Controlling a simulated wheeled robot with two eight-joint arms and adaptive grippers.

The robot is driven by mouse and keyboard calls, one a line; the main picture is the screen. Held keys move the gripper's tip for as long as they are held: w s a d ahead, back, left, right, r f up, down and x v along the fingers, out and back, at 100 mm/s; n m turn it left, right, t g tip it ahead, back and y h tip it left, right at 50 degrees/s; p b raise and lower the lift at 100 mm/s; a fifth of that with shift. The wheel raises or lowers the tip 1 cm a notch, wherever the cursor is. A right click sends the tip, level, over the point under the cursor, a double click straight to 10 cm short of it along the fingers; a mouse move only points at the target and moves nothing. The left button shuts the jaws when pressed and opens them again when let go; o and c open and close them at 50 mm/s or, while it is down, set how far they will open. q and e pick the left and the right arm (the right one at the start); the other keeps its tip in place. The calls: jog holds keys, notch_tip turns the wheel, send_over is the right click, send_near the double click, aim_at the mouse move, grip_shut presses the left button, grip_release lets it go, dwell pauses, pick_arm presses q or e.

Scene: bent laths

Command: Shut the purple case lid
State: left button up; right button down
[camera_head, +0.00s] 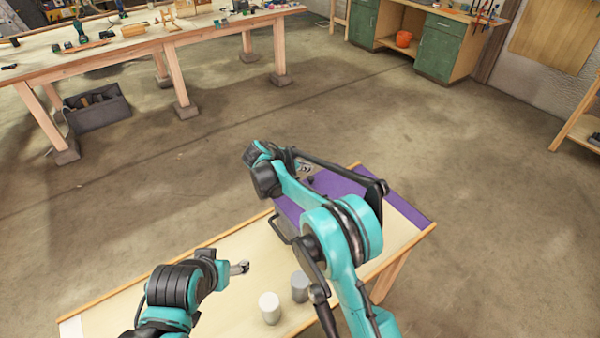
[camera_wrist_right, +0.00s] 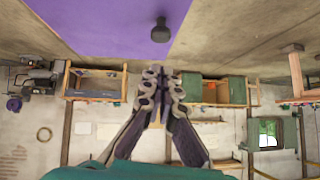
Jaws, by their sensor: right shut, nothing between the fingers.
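The purple case (camera_head: 288,211) is at the right end of the table, largely hidden behind my right arm. More of its purple surface shows to the right of the arm (camera_head: 408,210). I cannot tell how far its lid is open. In the right wrist view a flat purple panel (camera_wrist_right: 100,25) with a black knob (camera_wrist_right: 160,30) fills the upper left. My right gripper (camera_head: 305,168) is at the far side of the case, near the knob. In the wrist view its fingers (camera_wrist_right: 160,75) are together and empty. My left gripper (camera_head: 241,268) is over the table, left of the case; its jaws are unclear.
A white cylinder (camera_head: 269,308) and a grey cylinder (camera_head: 300,287) stand on the pale table (camera_head: 110,322) between my arms. Bare floor lies beyond it. A workbench (camera_head: 80,62) with tools and a green cabinet (camera_head: 438,54) stand farther back.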

jog(key=w+a+p+v, duration=0.1)
jog(key=v, duration=0.9)
jog(key=s+d+r+n+g+y+b, duration=0.1)
jog(key=s+d+r+n+y+b, duration=0.15)
jog(key=s+d, duration=0.5)
jog(key=s+d+r+n+y+b, duration=0.1)
jog(key=s+d+r+n, duration=0.2)
jog(key=s+d, duration=0.5)
pick_arm(q)
notch_tip(320, 180, down, 5)
jog(key=b, duration=0.2)
jog(key=shift+r+b, duration=0.1)
jog(key=shift+b, duration=0.3)
pick_arm(e)
jog(key=s+d+f+n+y, duration=0.1)
jog(key=s+d+f, duration=0.3)
jog(key=s, duration=0.6)
jog(key=s+d+f+n+t+y, duration=0.1)
jog(key=s+d+f+n, duration=0.3)
jog(key=s, duration=0.6)
jog(key=shift+f+n+y, duration=0.35)
jog(key=shift+f+y, duration=0.35)
jog(key=shift+y, duration=0.05)
